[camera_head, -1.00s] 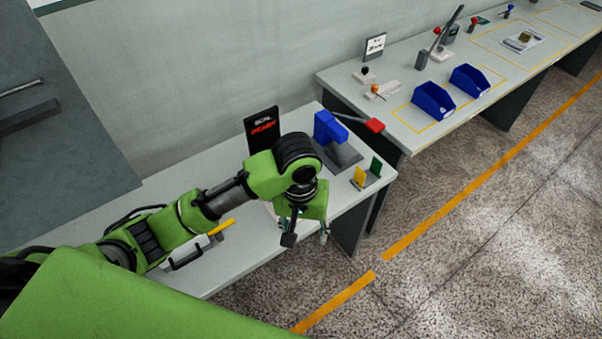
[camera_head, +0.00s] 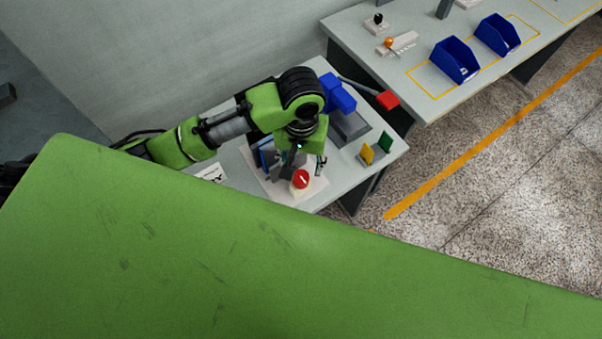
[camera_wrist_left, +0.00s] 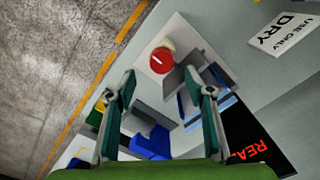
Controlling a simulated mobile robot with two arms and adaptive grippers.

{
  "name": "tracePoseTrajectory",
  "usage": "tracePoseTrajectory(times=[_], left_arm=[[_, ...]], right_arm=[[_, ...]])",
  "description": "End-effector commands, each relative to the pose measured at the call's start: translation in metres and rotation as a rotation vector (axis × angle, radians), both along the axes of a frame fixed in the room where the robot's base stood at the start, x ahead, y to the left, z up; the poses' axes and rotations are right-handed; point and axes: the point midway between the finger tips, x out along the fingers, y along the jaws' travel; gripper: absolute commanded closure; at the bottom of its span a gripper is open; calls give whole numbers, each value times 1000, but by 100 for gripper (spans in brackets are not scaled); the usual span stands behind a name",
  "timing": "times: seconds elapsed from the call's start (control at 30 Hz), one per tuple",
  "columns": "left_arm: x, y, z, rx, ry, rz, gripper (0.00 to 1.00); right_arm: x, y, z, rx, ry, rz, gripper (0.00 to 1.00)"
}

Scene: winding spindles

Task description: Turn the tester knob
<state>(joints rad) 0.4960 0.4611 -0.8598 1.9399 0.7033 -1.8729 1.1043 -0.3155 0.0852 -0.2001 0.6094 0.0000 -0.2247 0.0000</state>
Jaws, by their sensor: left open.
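The red round knob (camera_head: 301,180) with a white mark sits on a pale plate (camera_head: 316,186) near the front of the near bench. In the left wrist view the knob (camera_wrist_left: 162,60) lies just beyond the space between my fingertips. My left gripper (camera_head: 305,169) is open and empty, pointing down beside the knob. In the wrist view its two fingers (camera_wrist_left: 160,78) stand apart, and I see no contact with the knob. Grey and blue upright parts (camera_wrist_left: 196,92) stand beside the knob, partly hidden by a finger. My right gripper is out of view.
A blue press-like device (camera_head: 340,98) with a red-tipped lever (camera_head: 388,100) stands behind my arm. Yellow (camera_head: 367,154) and green (camera_head: 384,142) tabs stand at the bench's right edge. A dark screen (camera_wrist_left: 250,140) and a "USE ONLY DRY" sign (camera_wrist_left: 284,34) lie near the knob.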

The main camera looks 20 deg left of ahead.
Motion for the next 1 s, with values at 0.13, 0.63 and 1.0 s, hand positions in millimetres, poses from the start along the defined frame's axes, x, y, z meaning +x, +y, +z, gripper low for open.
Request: tracePoseTrajectory(times=[0.13,0.63,1.0], left_arm=[[-1,2,-32,5,3,2,52],[1,1,-87,1,-2,1,52],[1,1,-87,1,-2,0,90]], right_arm=[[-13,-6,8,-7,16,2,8],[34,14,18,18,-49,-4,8],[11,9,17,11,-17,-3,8]])
